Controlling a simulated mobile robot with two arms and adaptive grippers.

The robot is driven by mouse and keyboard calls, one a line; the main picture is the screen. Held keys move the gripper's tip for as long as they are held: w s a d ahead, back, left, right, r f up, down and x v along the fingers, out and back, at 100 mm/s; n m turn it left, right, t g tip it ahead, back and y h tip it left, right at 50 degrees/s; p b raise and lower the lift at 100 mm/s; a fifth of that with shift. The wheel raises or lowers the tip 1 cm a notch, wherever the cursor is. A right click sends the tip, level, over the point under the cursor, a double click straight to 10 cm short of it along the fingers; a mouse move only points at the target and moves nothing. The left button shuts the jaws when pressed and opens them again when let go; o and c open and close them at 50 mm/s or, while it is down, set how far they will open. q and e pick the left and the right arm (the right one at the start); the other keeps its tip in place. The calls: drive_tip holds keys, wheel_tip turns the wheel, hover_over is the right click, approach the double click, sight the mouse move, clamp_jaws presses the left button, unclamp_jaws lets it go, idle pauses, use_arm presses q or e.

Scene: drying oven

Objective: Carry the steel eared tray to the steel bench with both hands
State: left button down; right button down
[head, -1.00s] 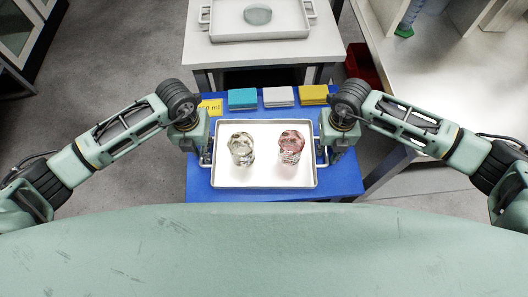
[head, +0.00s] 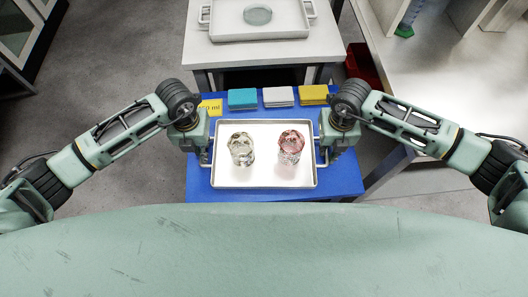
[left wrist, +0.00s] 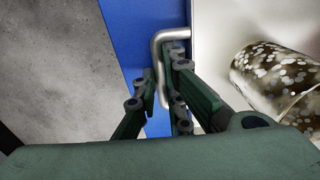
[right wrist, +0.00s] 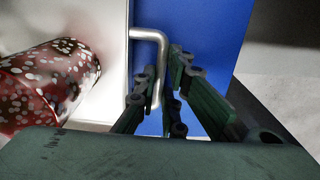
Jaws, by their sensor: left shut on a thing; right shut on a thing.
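The steel eared tray (head: 265,182) is a pale rectangular tray with a metal rim and a bent-rod handle at each side. It is level over a blue surface; I cannot tell whether it touches it. A clear patterned glass (head: 242,150) and a pink-red one (head: 291,147) stand upright in it. My left gripper (left wrist: 165,90) is shut on the left handle (left wrist: 172,35), and my right gripper (right wrist: 163,92) is shut on the right handle (right wrist: 150,35). In the head view the fingertips are partly hidden by the wrists.
The blue-topped table (head: 275,195) carries teal (head: 242,99), grey-white (head: 278,97) and yellow (head: 313,95) stacks behind the tray. A pale table (head: 230,52) beyond holds another handled tray (head: 285,33) with a round dish. A broad light worktop (head: 440,85) is at right, with a red bin (head: 362,65) beside it.

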use_arm(q)
drive_tip(key=shift+r, duration=0.1)
use_arm(e)
drive_tip(key=shift+r, duration=0.1)
